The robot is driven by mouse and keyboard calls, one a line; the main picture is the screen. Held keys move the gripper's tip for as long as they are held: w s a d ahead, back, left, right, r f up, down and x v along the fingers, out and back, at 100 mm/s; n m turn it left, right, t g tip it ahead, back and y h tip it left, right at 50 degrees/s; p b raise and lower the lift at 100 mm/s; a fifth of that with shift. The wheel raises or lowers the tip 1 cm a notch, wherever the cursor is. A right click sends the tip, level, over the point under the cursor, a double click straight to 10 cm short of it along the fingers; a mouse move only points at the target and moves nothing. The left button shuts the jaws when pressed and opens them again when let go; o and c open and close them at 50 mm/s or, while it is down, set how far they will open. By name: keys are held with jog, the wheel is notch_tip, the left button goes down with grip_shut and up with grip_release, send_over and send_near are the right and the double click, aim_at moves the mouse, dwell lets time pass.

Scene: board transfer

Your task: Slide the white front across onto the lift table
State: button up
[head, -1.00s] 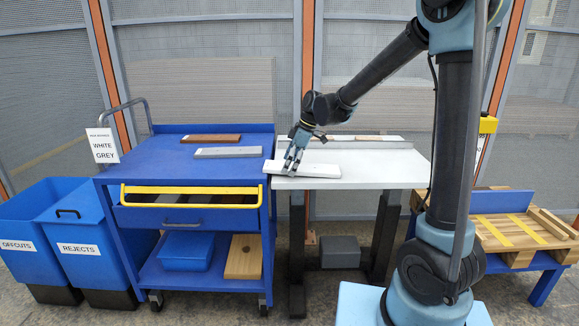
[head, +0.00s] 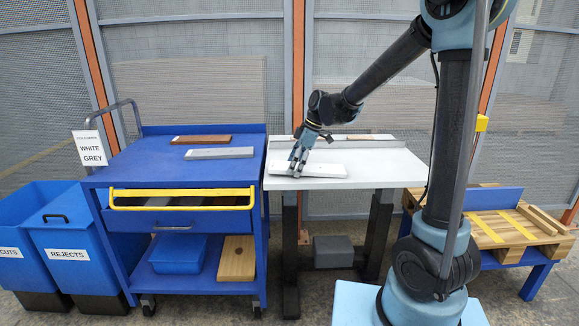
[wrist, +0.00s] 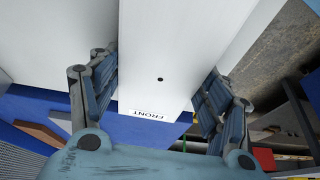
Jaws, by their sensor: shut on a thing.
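The white front (head: 322,171) is a flat white board lying on the light-topped lift table (head: 390,172), close to its left edge. In the head view its left end sits about at the seam with the blue trolley (head: 130,172). My gripper (head: 297,168) is shut on the board near that left end, pointing down. In the wrist view my gripper (wrist: 158,80) has a finger along each long side of the white front (wrist: 160,50). A small dark hole and a FRONT label show on the board near its end.
A brown board (head: 202,139) and a grey board (head: 219,152) lie on the trolley top. A fence (head: 375,143) runs along the lift table's back. The table's right part is clear. Blue bins (head: 70,250) stand left, a wooden pallet (head: 500,228) right.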

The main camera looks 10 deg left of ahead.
aim_at(314, 167)
jog(key=shift+w+d, duration=0.15)
jog(key=shift+d, duration=0.45)
jog(key=shift+w+d, duration=0.15)
jog(key=shift+d, duration=0.45)
jog(key=o, duration=1.3)
jog(key=v, duration=1.2)
jog(key=shift+f, duration=0.1)
